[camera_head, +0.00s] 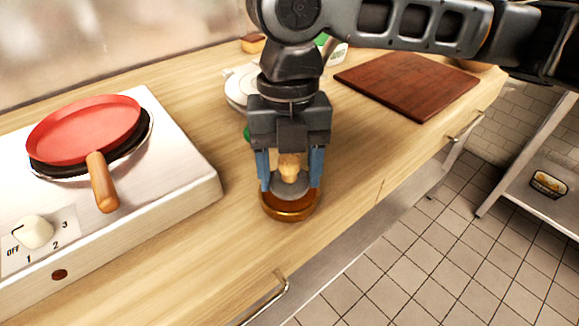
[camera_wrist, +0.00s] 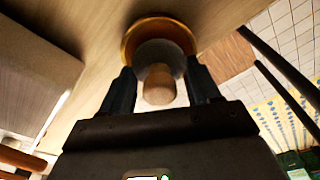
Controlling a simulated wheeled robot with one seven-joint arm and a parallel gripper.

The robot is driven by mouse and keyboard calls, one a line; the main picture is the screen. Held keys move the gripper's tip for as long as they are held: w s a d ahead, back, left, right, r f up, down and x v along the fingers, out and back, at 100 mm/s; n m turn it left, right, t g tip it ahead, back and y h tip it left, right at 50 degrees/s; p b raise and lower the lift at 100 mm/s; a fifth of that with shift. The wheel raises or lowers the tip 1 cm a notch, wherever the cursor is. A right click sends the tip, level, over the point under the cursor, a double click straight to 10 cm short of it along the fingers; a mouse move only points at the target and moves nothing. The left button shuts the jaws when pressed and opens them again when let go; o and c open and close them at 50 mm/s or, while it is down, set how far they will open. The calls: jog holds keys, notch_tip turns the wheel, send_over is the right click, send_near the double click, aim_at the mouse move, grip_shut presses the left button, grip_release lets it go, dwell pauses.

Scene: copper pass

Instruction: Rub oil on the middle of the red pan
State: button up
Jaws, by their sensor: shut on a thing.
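The red pan (camera_head: 84,128) sits on the burner of a white stove at the left, its wooden handle (camera_head: 102,183) pointing toward the front. My gripper (camera_head: 289,172) is over the counter right of the stove, pointing down. It is shut on the wooden knob of an oiling pad (camera_head: 290,186), whose grey round base sits in or just over a copper-coloured dish (camera_head: 289,212). In the wrist view the knob (camera_wrist: 159,86) is between the fingers, with the dish (camera_wrist: 158,24) beyond it. Whether the pad touches the dish's bottom is hidden.
The stove (camera_head: 190,190) has a knob (camera_head: 34,232) at its front left. A brown cutting board (camera_head: 408,84) lies at the back right. White plates (camera_head: 238,88) are partly hidden behind my arm. The counter between stove and dish is clear; its front edge is close by.

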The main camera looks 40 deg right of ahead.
aim_at(290, 162)
jog(key=shift+f, duration=0.45)
dwell(1.0)
jog(key=shift+f+p, duration=0.2)
jog(key=shift+p, duration=0.95)
dwell(3.3)
jog(key=shift+r, duration=0.15)
notch_tip(290, 162, up, 7)
jog(key=p, duration=1.1)
jog(key=shift+p, duration=0.4)
